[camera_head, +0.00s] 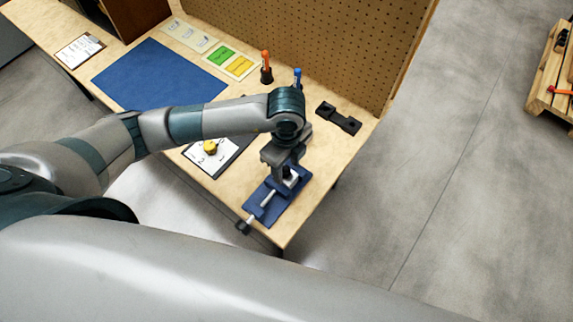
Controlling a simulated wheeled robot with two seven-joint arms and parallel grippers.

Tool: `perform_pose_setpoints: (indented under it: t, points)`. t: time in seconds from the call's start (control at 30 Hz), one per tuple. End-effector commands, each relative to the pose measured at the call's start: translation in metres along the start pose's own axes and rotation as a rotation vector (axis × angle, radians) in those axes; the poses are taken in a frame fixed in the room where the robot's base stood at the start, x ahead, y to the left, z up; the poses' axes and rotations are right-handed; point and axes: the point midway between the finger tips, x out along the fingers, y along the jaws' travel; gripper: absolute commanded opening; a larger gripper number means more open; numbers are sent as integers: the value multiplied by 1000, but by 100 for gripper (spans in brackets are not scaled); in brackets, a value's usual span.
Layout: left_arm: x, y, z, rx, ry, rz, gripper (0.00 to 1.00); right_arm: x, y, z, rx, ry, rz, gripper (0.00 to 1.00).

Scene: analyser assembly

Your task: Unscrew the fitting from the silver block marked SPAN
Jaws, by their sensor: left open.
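My left gripper (287,176) points down over the blue vise (264,212) at the table's front right corner. Its jaws are open, though the fingers are small and partly covered by the wrist. A pale, silver-looking block (292,178) shows in part at the vise, right below the gripper. I cannot read any SPAN mark on it. The fitting cannot be made out; the gripper may hide it. I cannot tell whether the fingers touch anything. My right gripper is not in view.
A yellow round part (210,147) sits on a white numbered sheet, partly behind my left arm. A black holder (338,118) lies right of the gripper. Orange (266,70) and blue-handled (297,78) tools stand near the pegboard (330,40). A blue mat (150,75) lies left.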

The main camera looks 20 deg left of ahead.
Motion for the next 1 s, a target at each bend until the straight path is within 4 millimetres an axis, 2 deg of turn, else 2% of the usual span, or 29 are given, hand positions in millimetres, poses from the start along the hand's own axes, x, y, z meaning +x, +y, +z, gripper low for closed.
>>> perform_pose_setpoints:
  t: [0.17,0.43,0.6,0.83,1.0]
  points:
    - [7,1,0,0,-1,2,45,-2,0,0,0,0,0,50]
    - [8,0,0,0,0,1,45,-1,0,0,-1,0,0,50]
    - [7,0,0,0,0,1,4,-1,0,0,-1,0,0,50]
    - [6,0,0,-29,1,1,2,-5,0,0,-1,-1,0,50]
    - [4,0,-2,-167,4,2,2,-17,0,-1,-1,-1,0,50]
